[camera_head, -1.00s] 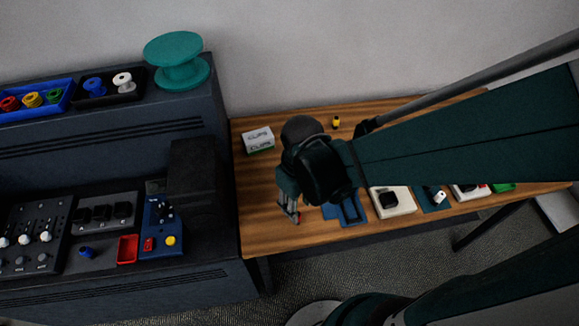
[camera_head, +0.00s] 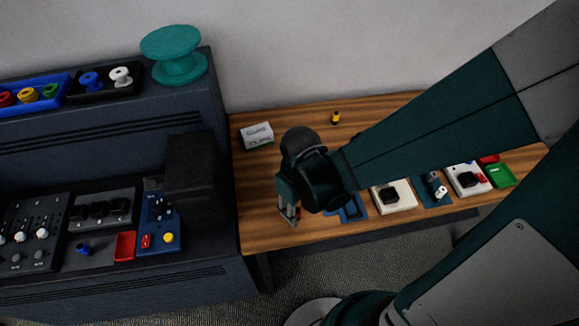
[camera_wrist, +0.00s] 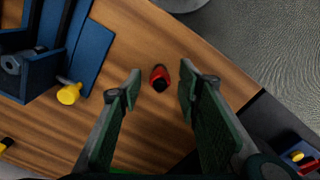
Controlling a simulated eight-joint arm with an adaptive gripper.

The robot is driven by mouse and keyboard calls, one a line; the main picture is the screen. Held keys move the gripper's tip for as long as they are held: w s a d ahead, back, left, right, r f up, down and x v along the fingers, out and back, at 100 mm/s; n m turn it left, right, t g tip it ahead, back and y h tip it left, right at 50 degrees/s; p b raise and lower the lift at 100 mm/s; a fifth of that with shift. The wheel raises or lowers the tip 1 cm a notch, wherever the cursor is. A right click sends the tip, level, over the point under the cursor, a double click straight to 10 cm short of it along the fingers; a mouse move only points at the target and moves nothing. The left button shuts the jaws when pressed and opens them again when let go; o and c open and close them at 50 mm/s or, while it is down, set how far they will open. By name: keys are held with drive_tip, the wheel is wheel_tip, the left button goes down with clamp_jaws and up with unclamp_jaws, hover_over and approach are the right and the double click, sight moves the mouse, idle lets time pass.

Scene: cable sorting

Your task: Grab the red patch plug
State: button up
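The red patch plug (camera_wrist: 159,78), red with a black part, lies on the wooden table in the wrist view. It appears between the two fingertips and slightly beyond them, touching neither finger as far as I can see. My gripper (camera_wrist: 160,86) is open and empty, with one finger on each side of the plug in the picture. In the head view my gripper (camera_head: 289,214) points down over the table's front left part. The plug is mostly hidden by the gripper there.
A blue holder (camera_wrist: 88,50) and a yellow plug (camera_wrist: 69,93) are left of the red plug. A white clips box (camera_head: 257,136) and a yellow-black piece (camera_head: 335,117) stand farther back. The dark console (camera_head: 205,262) borders the table's left side. The table's front edge is close.

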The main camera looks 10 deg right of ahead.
drive_tip(key=shift+c, duration=0.7)
drive_tip(key=c, duration=0.8)
drive_tip(key=shift+c, duration=0.2)
drive_tip(key=shift+r, duration=0.15)
drive_tip(key=shift+r+p, duration=1.2)
drive_tip(key=shift+r, duration=3.6)
